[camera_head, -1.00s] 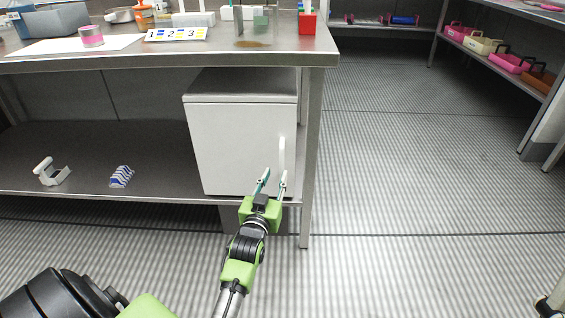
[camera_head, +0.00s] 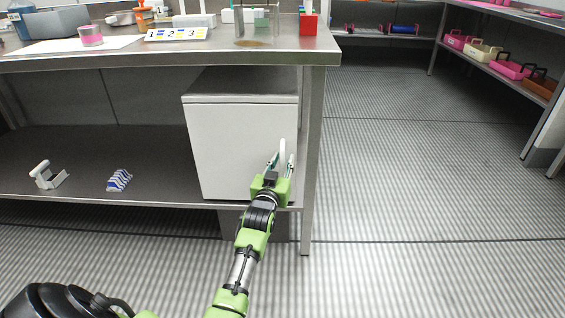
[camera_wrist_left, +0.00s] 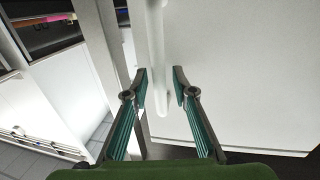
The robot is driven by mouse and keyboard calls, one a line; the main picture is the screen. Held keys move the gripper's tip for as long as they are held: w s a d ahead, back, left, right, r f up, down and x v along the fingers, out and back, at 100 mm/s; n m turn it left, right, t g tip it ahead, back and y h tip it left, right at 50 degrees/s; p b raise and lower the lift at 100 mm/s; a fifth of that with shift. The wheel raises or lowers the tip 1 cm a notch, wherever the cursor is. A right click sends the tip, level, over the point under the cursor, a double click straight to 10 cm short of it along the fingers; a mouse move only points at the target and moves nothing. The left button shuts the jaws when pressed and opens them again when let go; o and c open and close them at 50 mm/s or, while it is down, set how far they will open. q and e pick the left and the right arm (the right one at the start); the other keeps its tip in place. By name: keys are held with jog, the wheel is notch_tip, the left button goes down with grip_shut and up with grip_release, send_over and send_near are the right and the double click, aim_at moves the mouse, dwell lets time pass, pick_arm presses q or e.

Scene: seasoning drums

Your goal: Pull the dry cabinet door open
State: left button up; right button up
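The dry cabinet (camera_head: 235,140) is a white box on the lower shelf of the steel table, and its door is shut. A white vertical bar handle (camera_head: 283,150) stands near the door's right edge. My left gripper (camera_head: 284,160) is at the lower part of the handle. In the left wrist view the handle (camera_wrist_left: 157,60) runs down between the two open fingertips (camera_wrist_left: 160,88), with a gap visible on its right side. The cabinet door (camera_wrist_left: 240,70) fills the right of that view. My right gripper is not in view.
The steel table leg (camera_head: 312,150) stands just right of the cabinet. A white holder (camera_head: 47,177) and a blue-and-white striped rack (camera_head: 119,180) lie on the lower shelf at left. The floor (camera_head: 420,190) at right is clear.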

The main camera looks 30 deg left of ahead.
pick_arm(q)
grip_shut()
jog(key=shift+s, duration=0.1)
